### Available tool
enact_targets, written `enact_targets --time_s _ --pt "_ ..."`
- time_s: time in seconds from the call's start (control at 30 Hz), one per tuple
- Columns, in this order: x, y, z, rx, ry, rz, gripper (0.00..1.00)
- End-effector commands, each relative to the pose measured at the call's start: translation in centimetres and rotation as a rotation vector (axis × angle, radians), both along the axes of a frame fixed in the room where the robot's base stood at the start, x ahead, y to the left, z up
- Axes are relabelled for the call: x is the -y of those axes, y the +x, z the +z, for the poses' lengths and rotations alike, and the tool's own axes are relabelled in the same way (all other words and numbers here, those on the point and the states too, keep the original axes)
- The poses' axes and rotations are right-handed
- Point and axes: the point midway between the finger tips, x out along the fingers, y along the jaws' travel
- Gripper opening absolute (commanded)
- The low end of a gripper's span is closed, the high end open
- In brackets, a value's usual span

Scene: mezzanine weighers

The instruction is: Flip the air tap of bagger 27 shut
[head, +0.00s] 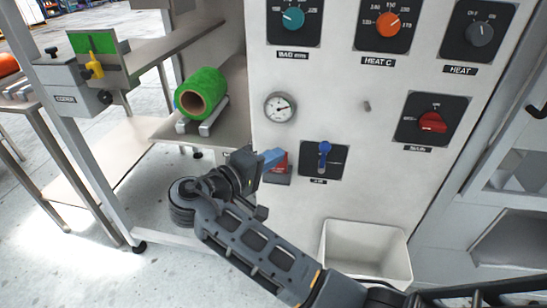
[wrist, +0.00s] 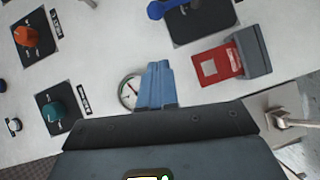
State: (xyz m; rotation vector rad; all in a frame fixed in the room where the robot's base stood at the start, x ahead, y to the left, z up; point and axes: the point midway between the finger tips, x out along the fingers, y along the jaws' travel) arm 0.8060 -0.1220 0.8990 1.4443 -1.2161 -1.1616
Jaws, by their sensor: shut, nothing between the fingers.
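The air tap is a blue lever (head: 325,152) on a black plate (head: 311,171) low on the white panel, with a small label below that seems to read AIR. In the head view the lever stands upright. The wrist view shows part of the blue lever (wrist: 168,7) at the top edge, cut off by the frame. My gripper (head: 273,157), with blue fingertips, is shut and empty, left of the tap and apart from it. The fingers also show together in the wrist view (wrist: 157,84). No bagger number is readable.
A red box with a grey flap (wrist: 220,60) sits just left of the tap, partly behind my gripper. Above are a pressure gauge (head: 280,107), heat dials (head: 388,24) and a red main switch (head: 432,122). A white bin (head: 366,250) stands below; a green roll (head: 201,93) lies left.

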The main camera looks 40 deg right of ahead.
Motion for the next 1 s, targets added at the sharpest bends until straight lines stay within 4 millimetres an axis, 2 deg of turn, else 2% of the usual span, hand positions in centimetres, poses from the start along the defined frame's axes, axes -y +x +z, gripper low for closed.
enact_targets --time_s 0.1,0.33,0.4,0.63,1.0 --pt "2.6 0.1 -0.1 -0.001 0.000 -0.006 0.00" --pt "7.0 0.4 -0.6 -0.001 0.000 -0.004 0.00" --pt "7.7 -0.3 -0.9 -0.003 0.001 -0.004 0.00" --pt "9.4 -1.8 -1.4 0.000 0.001 -0.001 0.00" --pt "9.7 -2.1 -1.5 0.000 0.000 0.000 0.00"
